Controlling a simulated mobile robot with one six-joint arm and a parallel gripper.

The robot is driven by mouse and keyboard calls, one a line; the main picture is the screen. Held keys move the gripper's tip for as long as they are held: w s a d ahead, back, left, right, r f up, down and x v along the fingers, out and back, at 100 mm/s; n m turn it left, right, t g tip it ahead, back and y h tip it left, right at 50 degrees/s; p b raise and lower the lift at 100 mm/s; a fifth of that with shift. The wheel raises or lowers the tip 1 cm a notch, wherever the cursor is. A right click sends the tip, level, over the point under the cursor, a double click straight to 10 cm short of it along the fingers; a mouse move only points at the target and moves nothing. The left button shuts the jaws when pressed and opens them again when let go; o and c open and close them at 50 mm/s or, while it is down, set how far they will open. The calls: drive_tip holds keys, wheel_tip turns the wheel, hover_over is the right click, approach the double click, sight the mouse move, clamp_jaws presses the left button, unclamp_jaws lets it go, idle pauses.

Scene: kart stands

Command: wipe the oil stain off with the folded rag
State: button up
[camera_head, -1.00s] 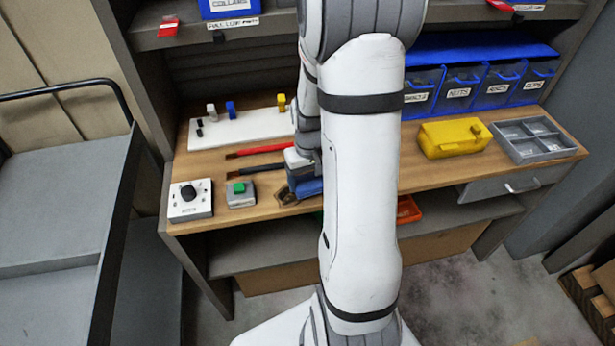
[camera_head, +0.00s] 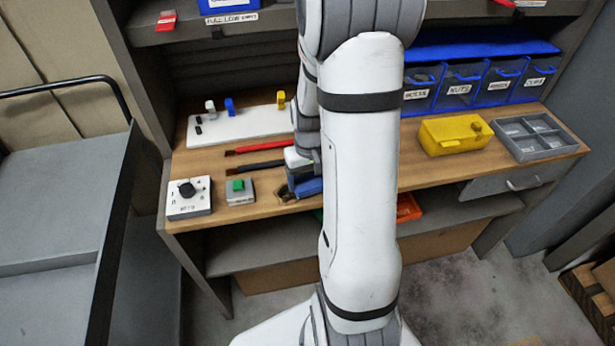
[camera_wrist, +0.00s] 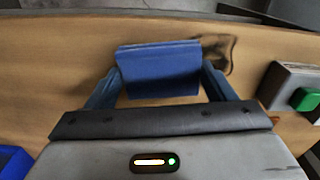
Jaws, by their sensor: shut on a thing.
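My gripper (camera_wrist: 160,82) is shut on the folded blue rag (camera_wrist: 158,68), with one finger on each side of it. In the head view the rag (camera_head: 309,188) is low over the front part of the wooden workbench, partly hidden by my arm. The dark brown oil stain (camera_wrist: 219,48) shows on the wood just beyond the rag's right side in the wrist view, partly covered by the rag. In the head view the stain (camera_head: 284,194) lies just left of the rag. I cannot tell whether the rag touches the wood.
A box with a green button (camera_head: 239,192) and a white dial box (camera_head: 189,198) stand left of the stain. Red and black tools (camera_head: 258,168) lie behind it. A yellow case (camera_head: 454,135) and a grey divided tray (camera_head: 535,139) stand at right.

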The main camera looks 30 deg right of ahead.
sight(275, 195)
drive_tip(key=shift+f+b, duration=0.35)
drive_tip(key=shift+f, duration=0.1)
